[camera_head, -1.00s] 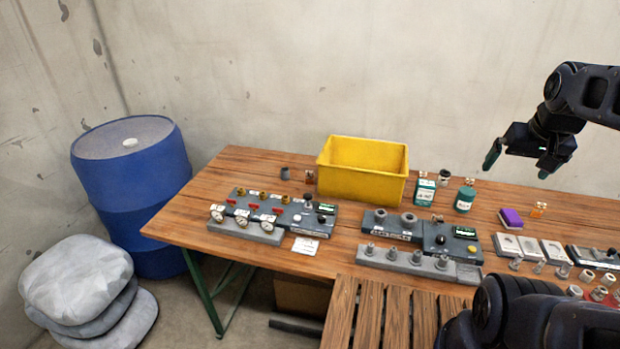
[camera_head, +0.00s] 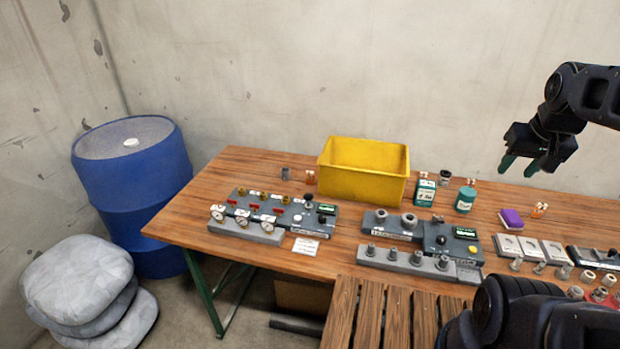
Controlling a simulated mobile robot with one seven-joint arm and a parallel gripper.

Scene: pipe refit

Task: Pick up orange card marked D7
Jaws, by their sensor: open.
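Two small orange items stand on the wooden table and could be cards: one (camera_head: 539,210) at the right beside a purple block, the other (camera_head: 310,177) left of the yellow bin. Their marks are too small to read, so I cannot tell which is D7. My gripper (camera_head: 518,169) hangs in the air at the upper right, above the back of the table. It is open, its greenish fingertips point down, and nothing shows between them. It is above and a little left of the right orange item, clearly apart from it.
A yellow bin (camera_head: 362,170) stands at the back. A green-and-white box (camera_head: 424,192), a green jar (camera_head: 465,200) and the purple block (camera_head: 511,218) stand right of it. Gauge (camera_head: 262,215) and fitting panels (camera_head: 420,235) fill the front. A blue drum (camera_head: 133,195) stands left of the table.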

